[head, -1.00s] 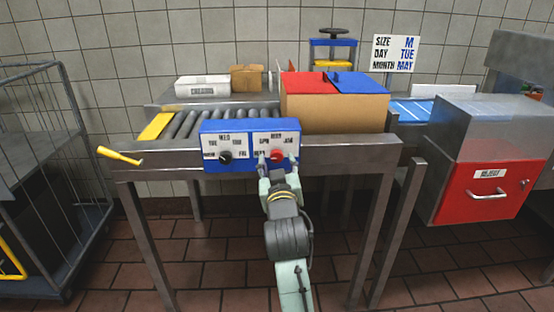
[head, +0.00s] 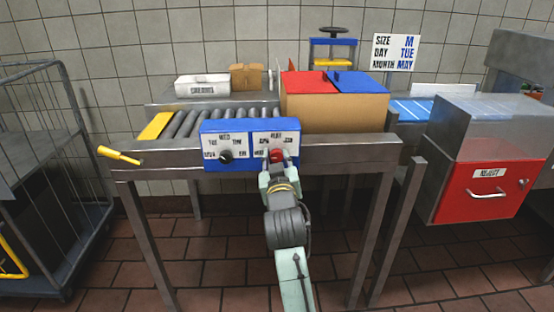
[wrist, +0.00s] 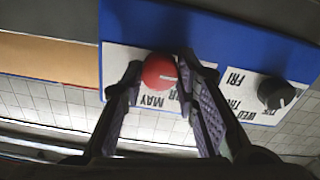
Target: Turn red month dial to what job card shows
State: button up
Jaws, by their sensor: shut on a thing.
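The red month dial (head: 276,155) is on the right half of a blue control box (head: 239,166). It also shows in the wrist view (wrist: 157,73), between my fingers. My gripper (head: 273,163) is shut on the dial, with one finger on each side (wrist: 162,66). A white mark on the dial points toward the right of the wrist view. The word MAY is printed below the dial there, and another label beside it is partly hidden by a finger. The job card (head: 396,53) at the back right reads SIZE M, DAY TUE, MONTH MAY.
A black day dial (head: 226,157) is left of the red one. A yellow handle (head: 120,155) sticks out at the table's left. A cardboard box (head: 333,112) with red and blue flaps stands behind the controls. A red reject bin (head: 483,190) is at right.

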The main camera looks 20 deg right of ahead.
grip_shut()
jog(key=m+p, duration=0.2)
jog(key=m, duration=0.1)
jog(key=shift+a+r, duration=0.1)
jog(key=m+p, duration=0.3)
jog(key=m, duration=0.1)
jog(key=shift+m, duration=0.3)
jog(key=m+p, duration=0.3)
jog(key=m, duration=0.2)
jog(key=shift+m+p, duration=1.3)
jog(key=shift+m, duration=1.2)
jog(key=shift+d+f, duration=0.2)
